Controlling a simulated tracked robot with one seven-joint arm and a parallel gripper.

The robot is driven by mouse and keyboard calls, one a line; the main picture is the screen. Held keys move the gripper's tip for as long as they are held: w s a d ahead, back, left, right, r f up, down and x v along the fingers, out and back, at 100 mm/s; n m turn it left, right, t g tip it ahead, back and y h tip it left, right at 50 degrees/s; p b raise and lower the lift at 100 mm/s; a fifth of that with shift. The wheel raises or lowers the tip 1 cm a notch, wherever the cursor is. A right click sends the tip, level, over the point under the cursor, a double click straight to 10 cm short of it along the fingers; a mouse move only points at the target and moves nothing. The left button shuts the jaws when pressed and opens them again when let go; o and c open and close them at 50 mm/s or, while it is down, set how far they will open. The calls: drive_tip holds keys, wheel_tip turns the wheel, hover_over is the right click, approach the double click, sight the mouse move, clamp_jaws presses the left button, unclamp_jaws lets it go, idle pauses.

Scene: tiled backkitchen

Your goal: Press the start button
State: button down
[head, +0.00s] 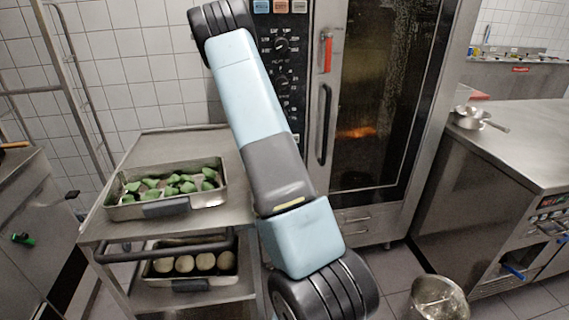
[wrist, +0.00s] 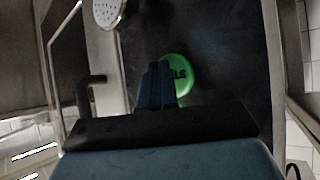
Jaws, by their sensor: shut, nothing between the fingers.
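A round green button (wrist: 181,74) with dark lettering, partly hidden, sits on a dark panel (wrist: 225,45) in the wrist view. My gripper (wrist: 158,68) is shut and empty, its dark blue fingers pointing at the panel. The fingertips overlap the left part of the button in the picture; I cannot tell whether they touch it. In the head view my arm crosses in front of the oven (head: 385,110) and its control panel (head: 283,65). My gripper and the green button do not show there.
Dark knobs (head: 281,45) and coloured squares (head: 261,6) are on the control panel. A red-handled lever (head: 327,52) is beside the oven door. A steel trolley (head: 150,142) holds a tray of green pieces (head: 165,187) at left. A metal bucket (head: 437,299) stands at lower right.

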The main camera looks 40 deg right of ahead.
idle(0.4)
drive_tip(key=shift+s+a, duration=0.35)
drive_tip(key=shift+s, duration=0.35)
drive_tip(key=shift+s+a, duration=0.35)
drive_tip(key=shift+s, duration=0.4)
drive_tip(key=shift+s+a, duration=0.4)
drive_tip(key=shift+s, duration=0.35)
drive_tip(key=shift+s+a, duration=0.35)
drive_tip(key=shift+s, duration=0.4)
